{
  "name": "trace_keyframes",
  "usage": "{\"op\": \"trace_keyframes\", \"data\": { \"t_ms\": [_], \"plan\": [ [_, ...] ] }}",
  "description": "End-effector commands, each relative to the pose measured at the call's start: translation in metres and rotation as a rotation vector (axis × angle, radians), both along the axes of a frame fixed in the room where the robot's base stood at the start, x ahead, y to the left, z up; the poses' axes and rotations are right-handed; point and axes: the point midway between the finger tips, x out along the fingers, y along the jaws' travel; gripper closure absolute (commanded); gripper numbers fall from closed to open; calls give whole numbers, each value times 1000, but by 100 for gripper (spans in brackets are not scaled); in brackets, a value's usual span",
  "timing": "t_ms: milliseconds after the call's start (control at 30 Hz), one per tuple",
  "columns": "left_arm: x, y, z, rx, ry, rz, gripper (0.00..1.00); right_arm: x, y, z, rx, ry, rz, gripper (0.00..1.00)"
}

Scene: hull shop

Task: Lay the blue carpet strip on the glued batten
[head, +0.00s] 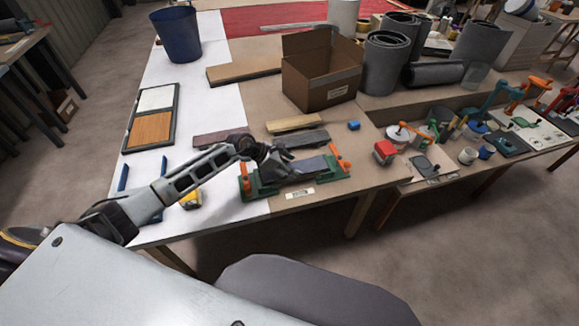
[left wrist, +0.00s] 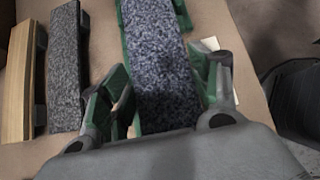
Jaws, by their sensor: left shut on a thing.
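The blue carpet strip (left wrist: 158,62) is speckled blue-grey and runs lengthwise between the fingers of my left gripper (left wrist: 163,95) in the left wrist view. That gripper (head: 277,168) is shut on it, over the green fixture (head: 268,188) with orange clamps in the head view. The strip also shows in the head view (head: 309,166), lined up along the fixture. The batten under it is hidden, and I cannot tell whether the strip touches it. My right gripper is not in view.
Behind the fixture lie a dark grey strip (head: 300,139) and a pale wooden batten (head: 294,123). A small blue block (head: 353,125) and a red item (head: 385,151) are to the right. An open cardboard box (head: 318,84) stands farther back. A white label (head: 300,193) lies in front.

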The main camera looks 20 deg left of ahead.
Motion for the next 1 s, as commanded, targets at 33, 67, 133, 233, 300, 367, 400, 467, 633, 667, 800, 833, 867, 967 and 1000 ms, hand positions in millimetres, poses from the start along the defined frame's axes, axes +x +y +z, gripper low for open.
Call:
{"op": "trace_keyframes", "data": {
  "t_ms": [33,67,133,233,300,367,400,467,633,667,800,833,867,967,1000],
  "plan": [
    [0,0,0,0,0,0,62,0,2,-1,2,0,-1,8],
    [0,0,-1,0,0,0,62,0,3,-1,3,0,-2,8],
    [0,0,-1,0,0,0,62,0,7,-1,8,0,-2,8],
    [0,0,-2,0,0,0,62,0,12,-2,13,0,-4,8],
    [0,0,-2,0,0,0,62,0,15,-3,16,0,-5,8],
    [0,0,-3,0,0,0,62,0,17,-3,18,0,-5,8],
    [0,0,-3,0,0,0,62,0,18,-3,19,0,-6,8],
    [0,0,-4,0,0,0,62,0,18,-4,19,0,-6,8],
    [0,0,-5,0,0,0,62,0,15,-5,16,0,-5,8],
    [0,0,-5,0,0,0,62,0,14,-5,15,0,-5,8],
    [0,0,-5,0,0,0,62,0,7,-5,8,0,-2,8],
    [0,0,-6,0,0,0,62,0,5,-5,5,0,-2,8],
    [0,0,-6,0,0,0,62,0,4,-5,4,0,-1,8],
    [0,0,-5,0,0,0,62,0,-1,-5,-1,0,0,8],
    [0,0,-5,0,0,0,62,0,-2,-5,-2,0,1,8]
  ]
}}
